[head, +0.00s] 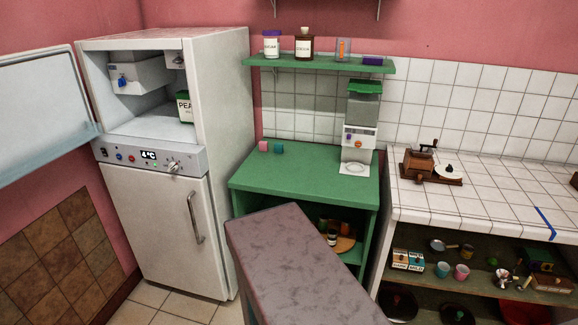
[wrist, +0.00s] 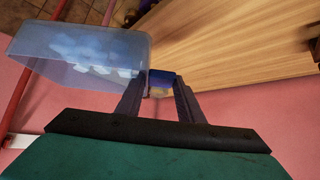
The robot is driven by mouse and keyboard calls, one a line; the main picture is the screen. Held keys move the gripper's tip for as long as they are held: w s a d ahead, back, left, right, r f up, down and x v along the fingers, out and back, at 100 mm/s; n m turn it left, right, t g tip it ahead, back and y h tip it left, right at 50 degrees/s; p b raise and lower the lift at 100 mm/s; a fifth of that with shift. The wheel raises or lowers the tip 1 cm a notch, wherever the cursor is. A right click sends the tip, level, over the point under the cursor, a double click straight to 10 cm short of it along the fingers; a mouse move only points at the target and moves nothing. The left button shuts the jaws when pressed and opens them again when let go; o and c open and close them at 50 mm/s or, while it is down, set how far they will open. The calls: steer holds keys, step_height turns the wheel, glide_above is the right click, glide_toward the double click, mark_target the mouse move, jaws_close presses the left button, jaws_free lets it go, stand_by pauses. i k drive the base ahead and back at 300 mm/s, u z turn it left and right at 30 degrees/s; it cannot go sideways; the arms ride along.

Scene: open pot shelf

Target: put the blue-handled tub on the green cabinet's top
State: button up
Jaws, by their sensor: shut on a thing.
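A translucent tub (wrist: 80,50) with pale white lumps inside fills the upper left of the wrist view. Its blue handle (wrist: 163,77) lies between the two fingertips of my gripper (wrist: 160,86), which is shut on it. The tub hangs out beyond the fingers, tilted in the picture. My gripper does not show in the head view. The green cabinet (head: 255,180) stands in the middle of the head view. Its top holds a pink cube (head: 263,146), a teal cube (head: 279,148) and a dispenser (head: 358,140) at the back right.
The open fridge (head: 225,110) stands left, with a pale box with a blue fitting (head: 145,74) inside. A mottled brown slab (head: 290,265) stands before the cabinet. A shelf (head: 330,65) with jars hangs above. The cabinet top's front and middle are clear. A tiled counter (head: 490,205) is right.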

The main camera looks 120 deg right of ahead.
mark_target(276, 175)
steer(key=z, duration=5.6)
steer(key=i, duration=0.1)
steer(key=u, duration=3.1)
steer(key=k, duration=0.6)
steer(key=u, duration=0.25)
steer(key=i, duration=0.2)
steer(key=z, duration=0.2)
